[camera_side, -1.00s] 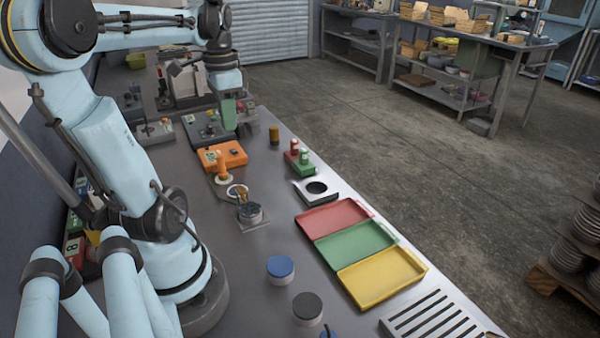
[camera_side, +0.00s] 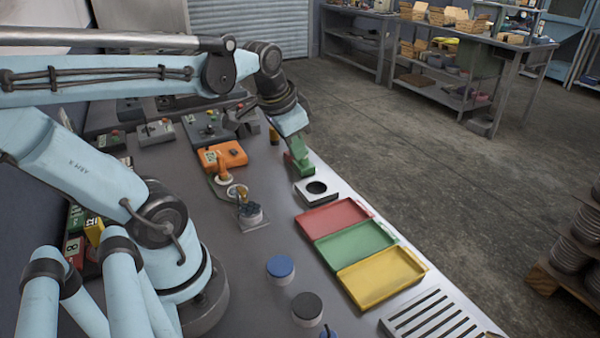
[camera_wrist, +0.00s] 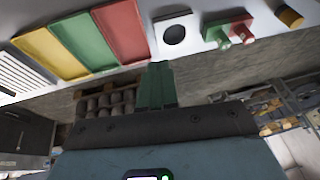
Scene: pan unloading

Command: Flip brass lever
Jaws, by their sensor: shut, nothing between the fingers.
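I cannot pick out a brass lever for certain. A short brass-coloured cylinder (camera_side: 274,136) stands on the bench behind the red and green block, and it also shows at the top right of the wrist view (camera_wrist: 289,16). My gripper (camera_side: 299,152) has green fingers, held together and empty. In the side view it overlaps the red and green block (camera_side: 304,168), hiding its posts; contact cannot be told. The wrist view shows the fingers (camera_wrist: 157,72) clear of the block (camera_wrist: 218,33), whose two posts are visible.
The orange box (camera_side: 222,155) and control boxes (camera_side: 205,127) stand left of my gripper. A plate with a round hole (camera_side: 317,190) lies in front, then red (camera_side: 333,216), green (camera_side: 355,243) and yellow (camera_side: 381,277) trays. The bench edge is close on the right.

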